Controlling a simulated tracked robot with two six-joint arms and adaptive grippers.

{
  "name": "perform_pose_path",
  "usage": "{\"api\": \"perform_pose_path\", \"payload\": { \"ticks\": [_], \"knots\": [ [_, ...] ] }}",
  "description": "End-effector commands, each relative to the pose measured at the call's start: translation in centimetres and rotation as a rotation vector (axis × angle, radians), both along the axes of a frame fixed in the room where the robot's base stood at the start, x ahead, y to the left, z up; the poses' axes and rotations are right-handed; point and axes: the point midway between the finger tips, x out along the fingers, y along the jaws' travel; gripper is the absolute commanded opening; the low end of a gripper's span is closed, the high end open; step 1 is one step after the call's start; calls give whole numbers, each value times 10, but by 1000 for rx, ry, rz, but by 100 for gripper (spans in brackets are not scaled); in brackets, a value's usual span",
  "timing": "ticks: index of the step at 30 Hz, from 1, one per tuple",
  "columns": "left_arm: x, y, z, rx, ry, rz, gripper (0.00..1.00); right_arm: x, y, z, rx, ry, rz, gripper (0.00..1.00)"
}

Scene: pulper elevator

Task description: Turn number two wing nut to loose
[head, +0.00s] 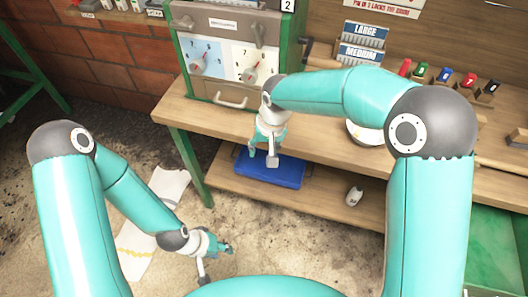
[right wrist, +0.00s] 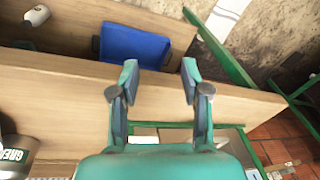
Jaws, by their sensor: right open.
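The green-framed machine (head: 239,105) stands at the back left of the bench, with a small "2" plate (head: 288,5) at its top right. I cannot tell which part is the number two wing nut. My right gripper (head: 262,156) is open and empty in front of the bench edge, below the machine; its spread fingers show in the right wrist view (right wrist: 159,76). My left gripper (head: 216,264) hangs low over the floor, fingers apart and empty.
A blue tray (head: 270,168) and a small white object (head: 354,195) sit on the lower shelf (head: 308,203). Several coloured numbered items (head: 445,74) line the bench back at right. A white bowl (head: 366,135) is partly hidden by my right arm.

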Motion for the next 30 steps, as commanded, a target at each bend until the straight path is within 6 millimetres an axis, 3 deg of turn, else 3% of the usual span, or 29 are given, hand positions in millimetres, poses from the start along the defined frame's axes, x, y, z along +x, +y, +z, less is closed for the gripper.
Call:
{"api": "perform_pose_path", "payload": {
  "ticks": [4,14,16,19,23,26,30],
  "knots": [
    [0,0,-2,0,0,0,40,-2,-3,-10,9,7,1,47],
    [0,0,-2,0,0,0,40,-3,-3,-12,11,8,2,47],
    [0,0,-2,0,0,0,40,-3,-3,-13,12,9,2,39],
    [0,0,-2,0,0,0,40,-8,-7,-25,24,21,1,39],
    [0,0,-2,0,0,0,40,-28,-23,-70,71,57,-4,39],
    [0,0,-2,0,0,0,40,-59,-43,-118,128,88,-28,39],
    [0,0,-2,0,0,0,40,-118,-73,-173,199,109,-97,39]
  ]
}}
